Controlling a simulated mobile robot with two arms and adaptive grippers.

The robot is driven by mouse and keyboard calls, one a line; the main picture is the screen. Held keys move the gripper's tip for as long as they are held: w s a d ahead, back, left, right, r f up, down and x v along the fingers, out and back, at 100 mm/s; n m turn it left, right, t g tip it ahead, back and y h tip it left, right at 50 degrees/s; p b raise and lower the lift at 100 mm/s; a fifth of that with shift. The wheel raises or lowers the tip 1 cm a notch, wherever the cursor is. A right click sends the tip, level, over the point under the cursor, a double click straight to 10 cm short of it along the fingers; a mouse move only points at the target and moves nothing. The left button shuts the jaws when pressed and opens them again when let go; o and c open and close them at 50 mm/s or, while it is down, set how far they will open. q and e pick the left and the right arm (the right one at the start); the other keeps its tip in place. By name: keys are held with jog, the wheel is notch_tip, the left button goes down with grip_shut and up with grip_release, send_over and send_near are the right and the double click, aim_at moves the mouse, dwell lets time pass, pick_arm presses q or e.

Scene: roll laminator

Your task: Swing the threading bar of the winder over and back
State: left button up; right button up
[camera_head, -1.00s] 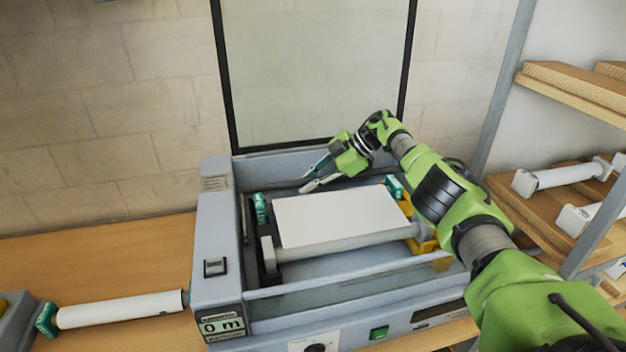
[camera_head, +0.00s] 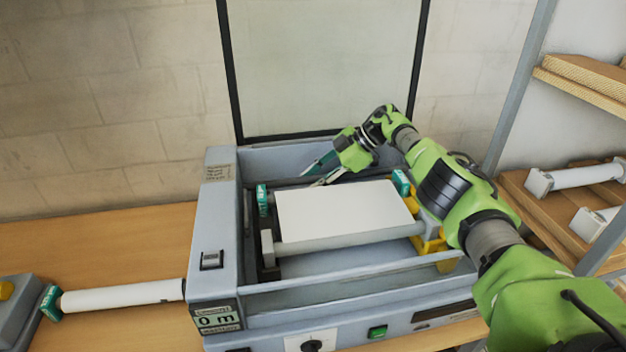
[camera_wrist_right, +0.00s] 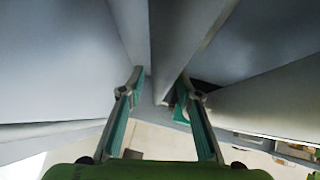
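The grey winder machine (camera_head: 212,240) stands on the bench with its inside exposed. A white sheet (camera_head: 345,212) lies across it between teal-ended rollers, and a grey bar (camera_head: 345,241) runs along the sheet's front edge. I cannot tell for sure which bar is the threading bar. My right gripper (camera_head: 317,172) is at the back of the machine, behind the sheet, pointing left and down. In the right wrist view its teal-padded fingers (camera_wrist_right: 158,92) are apart, with a narrow grey bar or edge (camera_wrist_right: 153,50) beyond and between them; contact is unclear. My left gripper is out of view.
A framed clear panel (camera_head: 325,65) stands upright behind the machine. A white roll (camera_head: 120,296) lies on the wooden bench (camera_head: 110,250) at left. Shelves with white rolls (camera_head: 575,178) stand at right, beyond my right arm.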

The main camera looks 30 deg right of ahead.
jog(key=v, duration=1.2)
dwell(0.3)
